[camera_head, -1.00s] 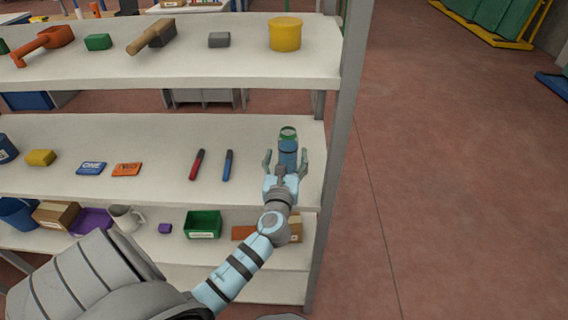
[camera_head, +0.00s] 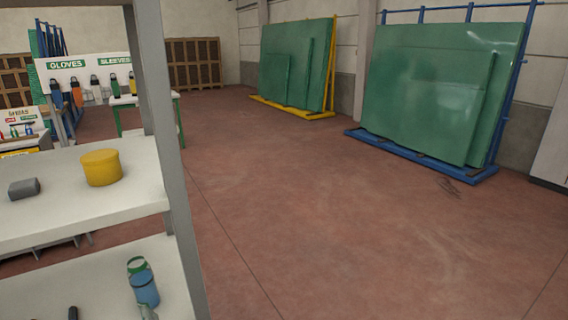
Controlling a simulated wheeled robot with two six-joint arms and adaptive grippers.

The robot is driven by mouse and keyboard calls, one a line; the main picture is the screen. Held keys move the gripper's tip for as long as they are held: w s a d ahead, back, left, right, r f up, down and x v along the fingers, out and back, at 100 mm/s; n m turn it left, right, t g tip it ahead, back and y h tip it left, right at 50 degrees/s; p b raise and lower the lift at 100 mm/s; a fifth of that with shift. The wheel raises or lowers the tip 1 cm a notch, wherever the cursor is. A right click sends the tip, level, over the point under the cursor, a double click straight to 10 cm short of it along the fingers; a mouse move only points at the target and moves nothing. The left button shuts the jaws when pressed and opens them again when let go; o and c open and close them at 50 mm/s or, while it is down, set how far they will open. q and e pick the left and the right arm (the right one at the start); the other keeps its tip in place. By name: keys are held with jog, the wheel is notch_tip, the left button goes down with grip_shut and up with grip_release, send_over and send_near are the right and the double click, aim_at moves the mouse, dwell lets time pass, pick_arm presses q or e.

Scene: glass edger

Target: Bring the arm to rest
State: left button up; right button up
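A small pale grey piece, which looks like a fingertip of my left gripper (camera_head: 148,312), shows at the bottom edge beside the lower part of a blue bottle with a green top (camera_head: 143,285). The rest of that gripper and its arm are outside the picture, so its opening and any contact with the bottle cannot be told. The bottle stands on the middle shelf (camera_head: 95,285) of the rack. My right gripper is not in view.
The rack's grey post (camera_head: 165,130) stands right of the bottle. A yellow tub (camera_head: 101,167) and a grey block (camera_head: 24,188) sit on the upper shelf. Open red floor (camera_head: 330,210) lies right, before glass racks (camera_head: 430,90). A glove stand (camera_head: 90,62) is behind.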

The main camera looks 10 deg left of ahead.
pick_arm(q)
jog(key=s+d+f+n+g+h, duration=0.5)
jog(key=s+d+f+n, duration=0.1)
jog(key=s+n, duration=0.5)
jog(key=s+d+f+n+g+h, duration=0.4)
jog(key=s+d+f+n, duration=0.3)
jog(key=s+n, duration=0.35)
notch_tip(320, 180, down, 20)
jog(key=s+a+g+b, duration=0.1)
jog(key=s+a+g, duration=0.1)
jog(key=a, duration=0.1)
jog(key=s+f+n+b, duration=0.1)
jog(key=s+f, duration=1.1)
jog(key=s, duration=0.1)
jog(key=shift+f+g, duration=0.3)
jog(key=shift+f, duration=0.1)
jog(key=shift+a, duration=0.1)
